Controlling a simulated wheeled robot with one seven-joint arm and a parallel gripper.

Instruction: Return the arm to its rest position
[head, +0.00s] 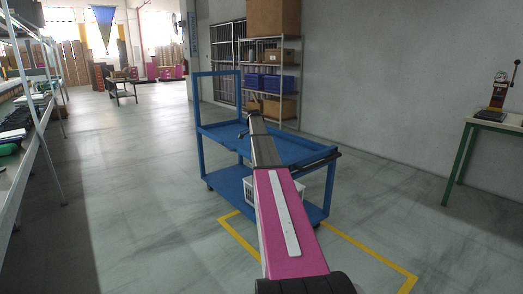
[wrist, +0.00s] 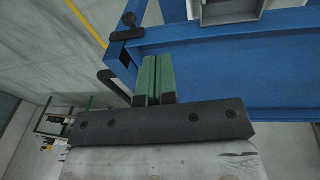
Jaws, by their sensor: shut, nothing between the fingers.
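My gripper (wrist: 158,60) shows in the wrist view as two green fingers pressed together, with nothing between them. My pink and grey arm stretches forward in the head view, over the blue cart (head: 302,150). The fingertips cannot be made out in the head view. In the wrist view the blue cart (wrist: 235,65) fills the upper right, behind the fingers. I cannot tell whether the fingers touch it.
A white crate (head: 290,188) sits on the cart's lower shelf, partly behind my arm. Yellow floor tape (head: 372,252) surrounds the cart. A table with a hand press (head: 497,92) stands at right, racks (head: 40,120) at left. The floor between racks and cart is clear.

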